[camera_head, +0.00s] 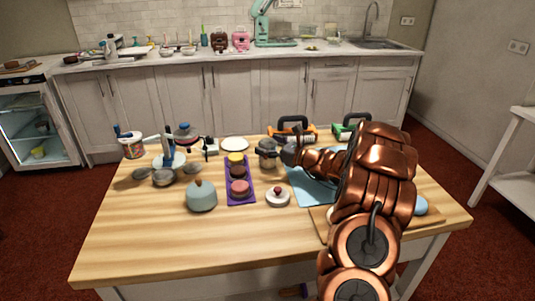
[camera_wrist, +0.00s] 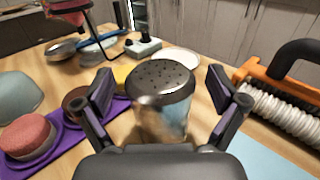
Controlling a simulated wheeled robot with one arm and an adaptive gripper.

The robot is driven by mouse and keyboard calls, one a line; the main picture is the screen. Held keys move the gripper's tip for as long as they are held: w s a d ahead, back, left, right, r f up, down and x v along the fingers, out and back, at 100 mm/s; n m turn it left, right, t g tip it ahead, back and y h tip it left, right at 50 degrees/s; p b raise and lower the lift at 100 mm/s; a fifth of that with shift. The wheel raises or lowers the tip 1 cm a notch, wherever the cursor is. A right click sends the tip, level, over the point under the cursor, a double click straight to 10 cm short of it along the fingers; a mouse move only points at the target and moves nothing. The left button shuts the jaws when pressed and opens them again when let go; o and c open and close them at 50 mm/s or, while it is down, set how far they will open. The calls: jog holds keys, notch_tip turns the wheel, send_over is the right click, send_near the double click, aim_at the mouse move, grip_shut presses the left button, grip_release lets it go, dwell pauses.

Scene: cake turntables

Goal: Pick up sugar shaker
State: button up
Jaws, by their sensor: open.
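The sugar shaker (camera_wrist: 162,100) stands upright on the wooden table, with a dark perforated metal lid and a shiny, see-through-looking body. In the wrist view it sits between the two open fingers of my gripper (camera_wrist: 165,103), with a gap visible on each side. Its lower part is hidden by the gripper's palm. In the head view the shaker (camera_head: 266,155) is near the table's middle, and my gripper (camera_head: 281,153) reaches it from the right.
Left of the shaker is a purple tray (camera_head: 246,195) with small cakes. A white lidded dish (camera_head: 278,198) and a grey-blue pot (camera_head: 201,197) stand nearer. An orange-framed roller tool (camera_wrist: 285,105) is at right, beyond a blue mat (camera_head: 313,187). The table's front left is clear.

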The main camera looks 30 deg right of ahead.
jog(key=c, duration=1.5)
jog(key=shift+r, duration=0.1)
